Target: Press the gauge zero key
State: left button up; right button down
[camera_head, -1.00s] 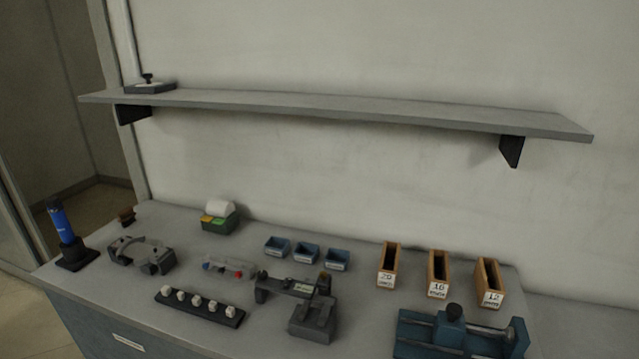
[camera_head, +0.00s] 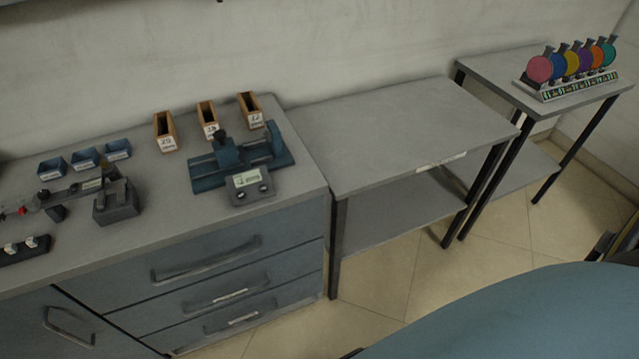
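A small grey box with a pale display and two dark round keys, which looks like the gauge (camera_head: 241,198), sits on the cabinet top near its front right. It stands just in front of a blue vise-like fixture (camera_head: 207,178). Its display text is too small to read, so I cannot tell which key is the zero key. Neither of my grippers is in view, and nothing touches the box.
Three wooden bins (camera_head: 165,133) and three blue trays (camera_head: 87,157) stand behind on the cabinet (camera_head: 150,235). A grey device (camera_head: 117,203) is at left. An empty side table (camera_head: 400,135) and a rack of coloured discs (camera_head: 568,88) are right. A large blue curved surface fills the lower right.

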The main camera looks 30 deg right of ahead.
aim_at(241, 196)
jog(key=z, duration=0.85)
jog(key=i, duration=0.65)
jog(key=u, duration=0.65)
